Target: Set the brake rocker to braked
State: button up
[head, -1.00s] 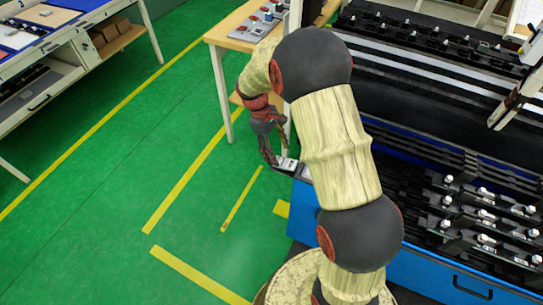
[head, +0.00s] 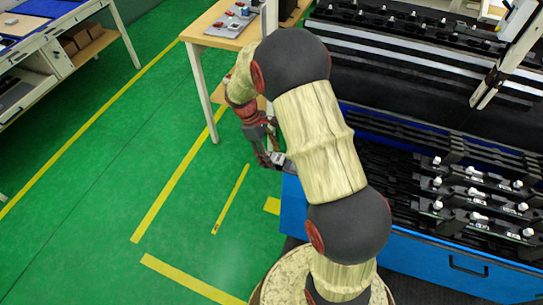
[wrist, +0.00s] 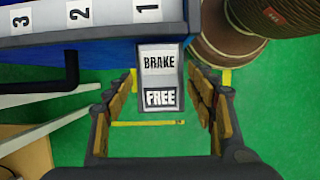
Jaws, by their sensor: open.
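The brake rocker (wrist: 160,78) is a small grey-framed switch on the end of the blue cart. Its light upper half reads BRAKE and its dark-labelled lower half reads FREE in the wrist view. I cannot tell which half is pressed in. My gripper (wrist: 163,92) is open, one finger on each side of the rocker, with nothing held. A gap shows between each finger and the rocker. In the head view my gripper (head: 266,156) is beside the cart's left end, and the rocker (head: 283,163) is partly hidden by my arm.
The blue cart (head: 430,262) carries racks of black clips with white knobs. A numbered strip (wrist: 80,14) runs along its edge in the wrist view. A wooden table (head: 212,24) with a switch panel stands behind. Green floor to the left is open.

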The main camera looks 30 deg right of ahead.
jog(key=shift+f, duration=0.1)
jog(key=shift+c, duration=0.9)
jog(key=c, duration=1)
jog(key=shift+s+d+r+t+y+p, duration=0.2)
jog(key=shift+s+r+t+y+p, duration=0.1)
jog(key=shift+p, duration=0.5)
jog(key=shift+s+d+t+y+p, duration=0.1)
jog(key=shift+t+y+p, duration=0.45)
jog(key=shift+p, duration=0.5)
jog(key=shift+s+d+f+t+y+p, duration=0.1)
jog(key=shift+s+t+y+p, duration=0.05)
jog(key=shift+t+y+p, duration=0.4)
jog(key=shift+f+t+y, duration=0.2)
jog(key=shift+t+y, duration=0.1)
jog(key=shift+t, duration=0.3)
jog(key=o, duration=1.2)
